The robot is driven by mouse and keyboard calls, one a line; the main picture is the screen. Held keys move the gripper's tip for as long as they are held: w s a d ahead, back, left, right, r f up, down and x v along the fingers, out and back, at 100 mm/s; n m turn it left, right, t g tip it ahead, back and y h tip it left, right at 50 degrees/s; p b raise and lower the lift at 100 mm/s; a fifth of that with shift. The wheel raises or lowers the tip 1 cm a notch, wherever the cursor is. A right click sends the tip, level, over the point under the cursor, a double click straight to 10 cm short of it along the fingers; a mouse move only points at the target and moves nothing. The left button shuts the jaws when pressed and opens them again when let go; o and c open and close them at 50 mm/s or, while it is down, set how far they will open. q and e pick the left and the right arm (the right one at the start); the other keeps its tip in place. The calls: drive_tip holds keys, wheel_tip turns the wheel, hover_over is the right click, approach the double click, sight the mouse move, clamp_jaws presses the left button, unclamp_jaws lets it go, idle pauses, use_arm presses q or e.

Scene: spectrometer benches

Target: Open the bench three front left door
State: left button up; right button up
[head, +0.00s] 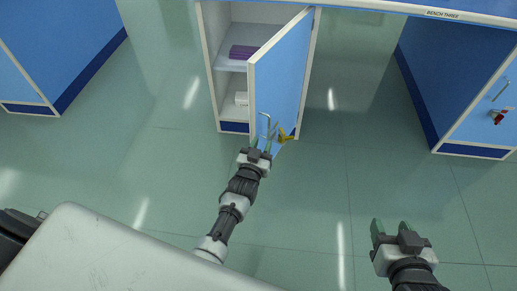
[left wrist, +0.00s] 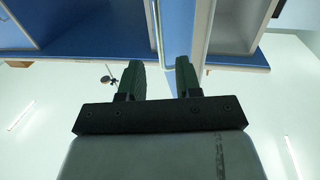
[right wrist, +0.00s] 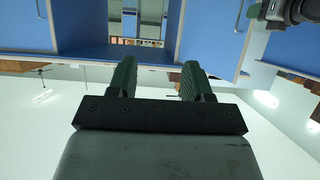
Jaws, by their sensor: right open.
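The blue front left door (head: 282,72) of bench three (head: 443,14) stands swung out from its cabinet, so the shelves inside show. Its metal bar handle (head: 262,124) is low in the head view, near the door's free edge. My left gripper (head: 261,146) is at the handle with its fingers apart. In the left wrist view a thin upright bar (left wrist: 155,30) shows just beyond the gap between the fingers; I cannot tell whether they touch it. My right gripper (head: 391,232) is open and empty over the floor, away from the door.
The open cabinet holds a purple item (head: 243,52) and a white item (head: 241,98). A small yellow item (head: 285,136) is at the door's lower part. Another blue cabinet (head: 484,110) with a red item (head: 497,117) stands at right. Floor between the two cabinets is clear.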

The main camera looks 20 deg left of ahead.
use_arm(q)
drive_tip(key=shift+s, duration=1.4)
use_arm(e)
drive_tip(key=shift+s+d+f+g+h, duration=0.2)
drive_tip(key=shift+s+d+f+g, duration=0.05)
drive_tip(key=shift+s+f+g, duration=0.35)
drive_tip(key=shift+s+d+f+g+h, duration=0.2)
drive_tip(key=shift+s+d+f+g, duration=0.05)
drive_tip(key=shift+s+f+g, duration=0.3)
drive_tip(key=shift+w, duration=0.1)
